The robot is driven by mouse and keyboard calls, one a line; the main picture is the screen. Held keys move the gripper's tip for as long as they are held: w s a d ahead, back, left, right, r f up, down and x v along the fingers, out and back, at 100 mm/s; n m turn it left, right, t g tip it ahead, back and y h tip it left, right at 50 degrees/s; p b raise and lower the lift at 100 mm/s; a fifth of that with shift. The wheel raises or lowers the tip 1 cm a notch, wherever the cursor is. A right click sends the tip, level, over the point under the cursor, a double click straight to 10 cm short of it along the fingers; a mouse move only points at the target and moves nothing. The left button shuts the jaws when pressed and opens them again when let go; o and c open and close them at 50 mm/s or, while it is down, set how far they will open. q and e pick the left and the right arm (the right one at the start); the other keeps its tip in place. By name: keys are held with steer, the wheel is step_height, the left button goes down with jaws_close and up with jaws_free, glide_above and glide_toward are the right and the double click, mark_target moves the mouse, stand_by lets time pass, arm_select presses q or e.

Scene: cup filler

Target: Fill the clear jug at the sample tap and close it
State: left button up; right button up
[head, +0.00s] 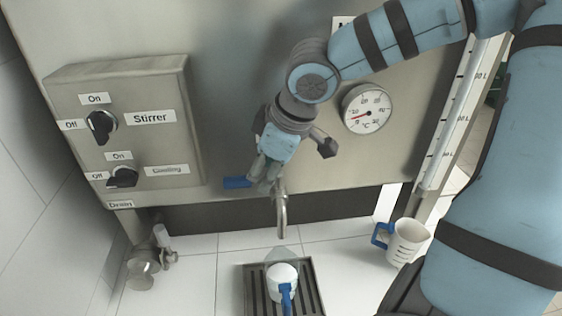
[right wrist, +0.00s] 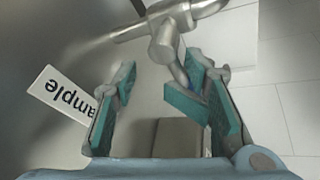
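The clear jug (head: 282,284) stands on the drip tray (head: 317,296) below the tap, its blue handle toward me. It looks pale inside; I cannot tell its fill level. The metal sample tap (head: 282,215) curves down above the tray; it also shows in the right wrist view (right wrist: 165,42). I cannot tell contact. My left gripper is out of view.
A white measuring jug (head: 408,242) with a blue handle stands on the floor at right. A switch box (head: 130,135) and a drain valve (head: 145,265) are at left. A temperature dial (head: 366,109) is on the tank. A sample label (right wrist: 58,102) shows in the right wrist view.

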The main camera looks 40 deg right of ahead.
steer(key=shift+r, duration=0.2)
stand_by(0.3)
steer(key=v, duration=0.7)
steer(key=shift+s+r, duration=0.2)
steer(key=shift+r, duration=0.05)
